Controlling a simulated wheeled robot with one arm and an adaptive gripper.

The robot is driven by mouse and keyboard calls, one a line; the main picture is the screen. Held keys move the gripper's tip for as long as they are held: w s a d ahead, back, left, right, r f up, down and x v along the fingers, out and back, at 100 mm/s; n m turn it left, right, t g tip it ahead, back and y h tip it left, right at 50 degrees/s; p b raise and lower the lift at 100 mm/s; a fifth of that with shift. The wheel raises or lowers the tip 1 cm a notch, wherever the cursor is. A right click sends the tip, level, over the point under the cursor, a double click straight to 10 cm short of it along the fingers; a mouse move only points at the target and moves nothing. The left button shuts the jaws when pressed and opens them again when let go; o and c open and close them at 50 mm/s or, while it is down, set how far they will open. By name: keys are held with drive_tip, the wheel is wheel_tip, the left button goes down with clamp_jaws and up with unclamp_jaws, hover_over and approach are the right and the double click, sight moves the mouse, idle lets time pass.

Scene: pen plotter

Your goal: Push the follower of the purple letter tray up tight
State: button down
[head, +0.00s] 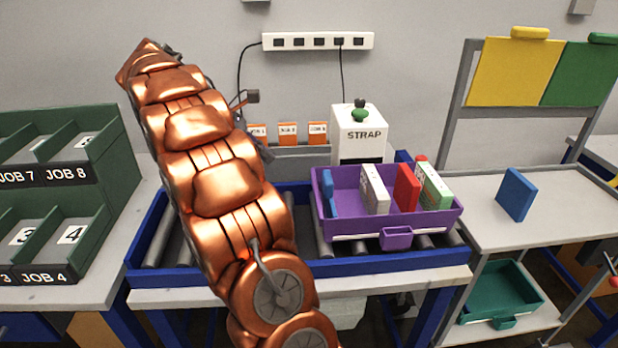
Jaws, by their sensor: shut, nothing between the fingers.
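The purple letter tray (388,232) sits on the roller conveyor, right of centre. A blue upright plate, apparently the follower (328,192), stands at its left end. Right of it stand a white-grey box (374,190), a red box (406,188) and a white-and-green box (433,186). A clear gap separates the follower from the white-grey box, and a smaller one separates that box from the red one. My gripper (264,150) is mostly hidden behind my copper arm; only dark parts show, left of the tray and apart from it. It is shut and empty.
A blue block (516,195) stands on the right-hand table (480,230). A green sorting rack (105,150) is at left. A teal bin (500,291) sits on the lower shelf. Blue rails (400,263) edge the conveyor.

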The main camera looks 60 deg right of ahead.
sight(323, 184)
drive_tip(key=x, duration=0.4)
drive_tip(key=r+x, duration=0.1)
drive_tip(key=x, duration=0.3)
drive_tip(key=s+d+x, duration=0.1)
drive_tip(key=x, duration=0.3)
drive_tip(key=shift+r+p, duration=0.25)
drive_tip(key=shift+p, duration=0.15)
drive_tip(key=shift+s+d, duration=0.45)
drive_tip(key=shift+s, duration=0.05)
